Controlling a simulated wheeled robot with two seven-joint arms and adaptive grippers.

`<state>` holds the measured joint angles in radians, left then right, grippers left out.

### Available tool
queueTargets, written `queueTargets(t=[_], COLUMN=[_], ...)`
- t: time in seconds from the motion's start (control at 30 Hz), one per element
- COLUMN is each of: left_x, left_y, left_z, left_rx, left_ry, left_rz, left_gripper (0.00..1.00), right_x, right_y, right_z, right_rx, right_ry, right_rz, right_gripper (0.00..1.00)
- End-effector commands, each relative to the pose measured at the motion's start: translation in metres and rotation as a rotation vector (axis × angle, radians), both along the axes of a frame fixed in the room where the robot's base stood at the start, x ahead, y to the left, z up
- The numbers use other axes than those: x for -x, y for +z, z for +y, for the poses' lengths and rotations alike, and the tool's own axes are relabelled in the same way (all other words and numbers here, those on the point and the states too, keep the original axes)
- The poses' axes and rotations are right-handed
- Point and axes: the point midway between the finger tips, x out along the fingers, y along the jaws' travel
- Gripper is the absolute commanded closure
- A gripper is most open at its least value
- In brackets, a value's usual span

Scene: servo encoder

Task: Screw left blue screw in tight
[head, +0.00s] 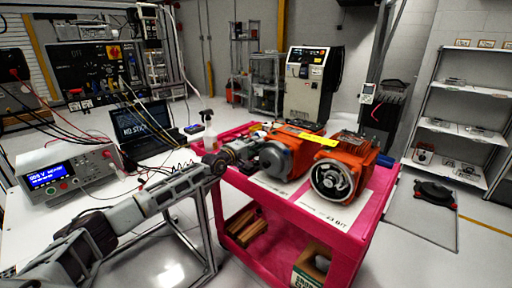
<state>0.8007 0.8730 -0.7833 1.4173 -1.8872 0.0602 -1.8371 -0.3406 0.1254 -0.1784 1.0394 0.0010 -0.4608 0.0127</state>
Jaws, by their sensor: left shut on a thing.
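Two orange motors stand on a pink cart (292,212). The left motor (282,155) has a grey round end, and the right motor (341,172) has an open round end facing me. My left arm reaches in from the lower left. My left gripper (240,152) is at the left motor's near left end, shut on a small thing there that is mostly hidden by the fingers. The blue screw cannot be made out at this size. A yellow strip lies across the top between the motors. My right gripper is not in view.
A white bench at left holds a power supply (68,172), a laptop (146,129) and loose cables. White sheets lie under the motors. The cart's lower shelf holds boxes.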

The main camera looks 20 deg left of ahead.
Motion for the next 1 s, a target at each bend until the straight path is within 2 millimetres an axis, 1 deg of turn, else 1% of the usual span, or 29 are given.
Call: queueTargets(t=[0.03,0.13,0.3,0.43,0.7,0.73,0.9,1.0], left_x=[0.0013,0.0014,0.0014,0.0014,0.0015,0.0015,0.0013,0.0011], left_y=[-0.0091,-0.0093,-0.0095,-0.0096,-0.0100,-0.0100,-0.0087,-0.0076], left_z=[-0.0015,-0.0015,-0.0017,-0.0018,-0.0021,-0.0021,-0.0021,-0.0021], left_rx=[-0.026,-0.067,-0.102,-0.111,-0.110,-0.110,-0.108,-0.108], left_ry=[-0.004,-0.003,-0.004,-0.004,-0.005,-0.005,-0.004,-0.005], left_rz=[0.005,-0.009,-0.021,-0.023,-0.021,-0.021,-0.024,-0.026], left_gripper=[1.00,1.00,1.00,1.00,1.00,0.82,0.60,0.59], right_x=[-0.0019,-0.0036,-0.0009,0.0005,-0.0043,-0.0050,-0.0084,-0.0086], right_y=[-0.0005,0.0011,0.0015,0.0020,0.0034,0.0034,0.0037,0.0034], right_z=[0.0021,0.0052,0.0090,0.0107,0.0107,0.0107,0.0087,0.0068], right_rx=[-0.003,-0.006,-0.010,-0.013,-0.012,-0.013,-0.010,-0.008], right_ry=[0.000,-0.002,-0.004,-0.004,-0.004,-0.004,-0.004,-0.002], right_rz=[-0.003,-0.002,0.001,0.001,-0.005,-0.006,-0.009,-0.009], right_gripper=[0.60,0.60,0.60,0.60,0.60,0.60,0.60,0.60])
